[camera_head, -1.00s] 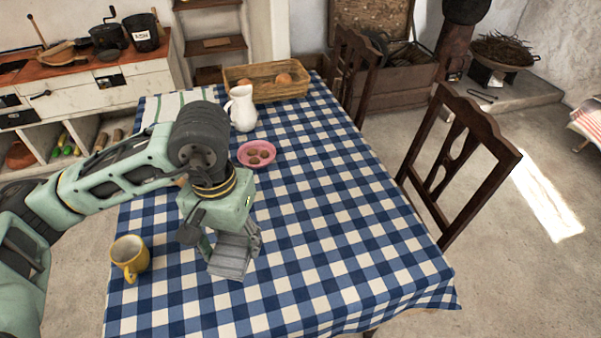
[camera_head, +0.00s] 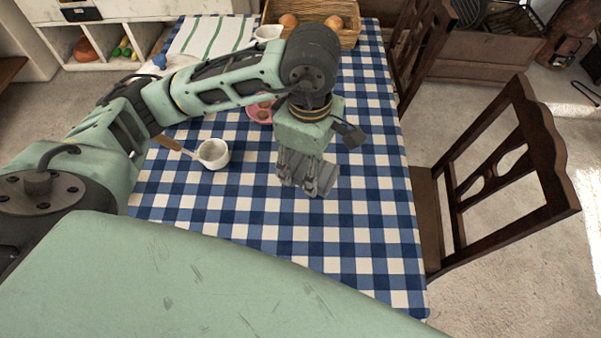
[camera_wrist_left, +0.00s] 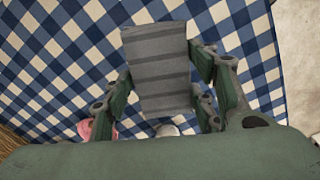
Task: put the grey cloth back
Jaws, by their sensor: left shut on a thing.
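The grey cloth (camera_head: 297,168) is a small folded piece with darker stripes. My left gripper (camera_head: 308,160) is shut on it and holds it over the blue checked tablecloth. In the left wrist view the grey cloth (camera_wrist_left: 158,68) stands out flat between the two fingers (camera_wrist_left: 162,90), with the checked tablecloth behind it. I cannot tell how high above the table it is. My right gripper is not in view.
The checked table (camera_head: 345,235) is bare in front and right of the gripper. A white cup (camera_head: 213,154), pink bowl (camera_head: 257,112), white jug (camera_head: 268,33), green-striped towel (camera_head: 212,36) and basket (camera_head: 345,37) are on it. A wooden chair (camera_head: 500,175) stands at the right.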

